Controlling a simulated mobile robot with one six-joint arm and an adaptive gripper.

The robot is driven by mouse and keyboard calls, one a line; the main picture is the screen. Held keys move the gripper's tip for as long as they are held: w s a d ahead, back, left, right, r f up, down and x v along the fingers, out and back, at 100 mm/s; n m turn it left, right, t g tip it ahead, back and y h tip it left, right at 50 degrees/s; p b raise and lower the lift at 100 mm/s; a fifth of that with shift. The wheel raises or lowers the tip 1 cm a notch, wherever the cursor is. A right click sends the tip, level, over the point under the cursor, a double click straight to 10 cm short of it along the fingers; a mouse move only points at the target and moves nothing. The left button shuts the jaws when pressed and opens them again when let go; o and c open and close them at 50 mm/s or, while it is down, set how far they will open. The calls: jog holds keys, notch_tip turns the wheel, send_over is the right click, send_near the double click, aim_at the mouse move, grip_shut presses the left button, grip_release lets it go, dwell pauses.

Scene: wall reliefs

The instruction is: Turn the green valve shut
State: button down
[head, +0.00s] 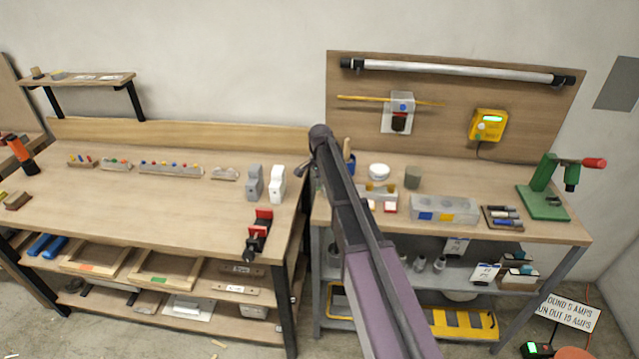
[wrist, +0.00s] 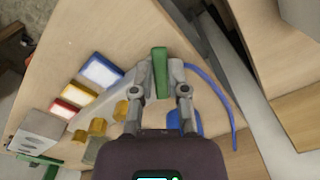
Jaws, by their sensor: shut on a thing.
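My gripper (wrist: 160,80) is shut on a narrow green piece (wrist: 160,60) in the wrist view. In the head view my arm reaches over the right bench and hides the gripper and the green piece. No clear green valve shows there.
A green press (head: 547,190) with a red handle stands on the right bench (head: 470,228). A grey tray (head: 443,209) and a white pot (head: 379,171) sit nearby. A yellow meter (head: 488,125) hangs on the backboard. The left bench (head: 150,215) has clear space in front.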

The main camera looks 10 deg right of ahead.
jog(key=n, duration=0.1)
jog(key=s+n, duration=0.1)
jog(key=n, duration=0.1)
jog(key=shift+d+n, duration=0.3)
jog(key=shift+d, duration=0.1)
jog(key=shift+s+d+n, duration=0.2)
jog(key=shift+d+n, duration=0.15)
jog(key=shift+n, duration=0.65)
jog(key=shift+s+d+n, duration=0.15)
jog(key=shift+d+n, duration=0.15)
jog(key=shift+n, duration=0.7)
jog(key=c, duration=0.6)
grip_release()
jog(key=shift+c, duration=0.2)
jog(key=shift+w+a, duration=0.1)
